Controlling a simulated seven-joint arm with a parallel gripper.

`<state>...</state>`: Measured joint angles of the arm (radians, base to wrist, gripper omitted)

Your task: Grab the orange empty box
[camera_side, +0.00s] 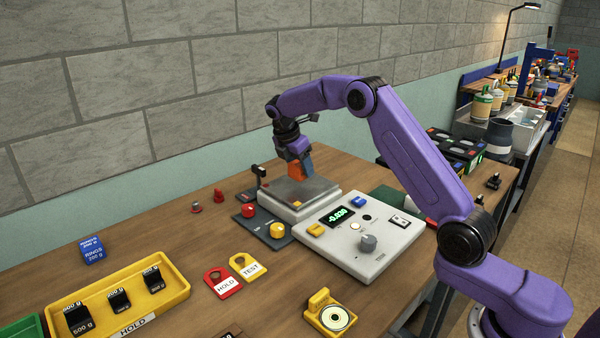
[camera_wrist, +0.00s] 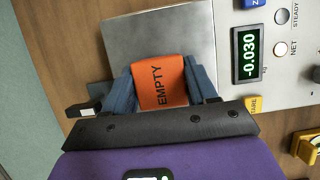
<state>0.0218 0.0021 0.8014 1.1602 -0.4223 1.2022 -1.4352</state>
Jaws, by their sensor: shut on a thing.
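The orange box (camera_wrist: 160,82), marked EMPTY, is between the two blue fingers of my gripper (camera_wrist: 161,88) in the wrist view. My gripper is shut on it. In the side view the orange box (camera_side: 296,172) shows under my gripper (camera_side: 301,166), over the scale's metal plate (camera_side: 310,192). The plate also shows in the wrist view (camera_wrist: 150,35). I cannot tell whether the box touches the plate. The scale's display (camera_wrist: 250,53) reads -0.030.
The control panel (camera_side: 385,262) with knobs and buttons is in front of the scale. A yellow tray (camera_side: 180,290) with black weights marked HOLD is at the front left. A blue box (camera_side: 93,250) marked RINGS and red and yellow tags lie on the table.

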